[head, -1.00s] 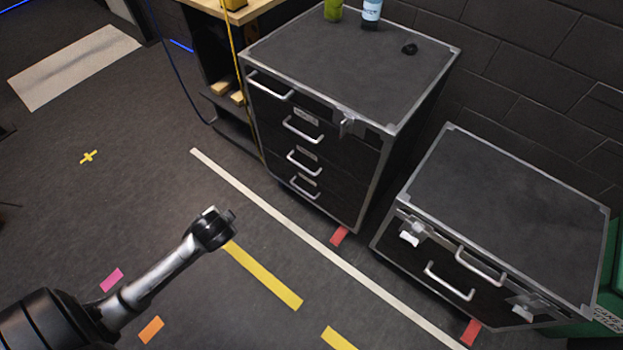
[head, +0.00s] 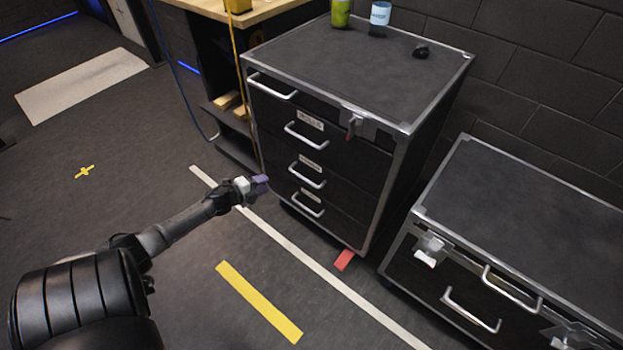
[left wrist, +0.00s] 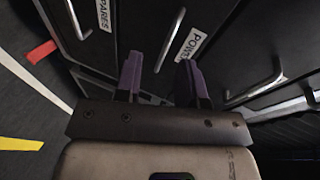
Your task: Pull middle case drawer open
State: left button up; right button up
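The dark case (head: 365,65) has metal edges and drawers stacked on its front, all looking closed. The middle labelled drawer has a silver bar handle (head: 307,174); other handles sit above (head: 305,135) and below (head: 308,203). My left gripper (head: 256,187) is in front of the case, left of and slightly lower than the middle handle, apart from it. In the left wrist view its purple fingers (left wrist: 160,72) are spread and empty. A handle (left wrist: 170,40) beside a "POWER" label (left wrist: 190,44) lies beyond the gap between them. My right gripper is not in view.
A second low case (head: 530,215) with handles stands at the right. A bottle (head: 380,17), a green can (head: 341,12) and a small black object (head: 421,50) are on the drawer case. A workbench (head: 260,10) stands behind left. The floor ahead is clear, with tape marks.

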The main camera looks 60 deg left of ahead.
aim_at(303, 178)
pick_arm(q)
jog(key=shift+w+d+f+m+t+h+b, duration=0.2)
jog(key=shift+w+d+m+h+b, duration=0.5)
jog(key=shift+w, duration=1.6)
jog(key=shift+w+d+f+m+t+h+b, duration=0.1)
jog(key=shift+w+d+m+t+h+b, duration=0.15)
jog(key=shift+w+d+b, duration=1.5)
jog(key=shift+w+a+f+m+t+h+b, duration=0.15)
jog(key=shift+w+m+h+b, duration=0.4)
jog(key=shift+w, duration=2.35)
grip_shut()
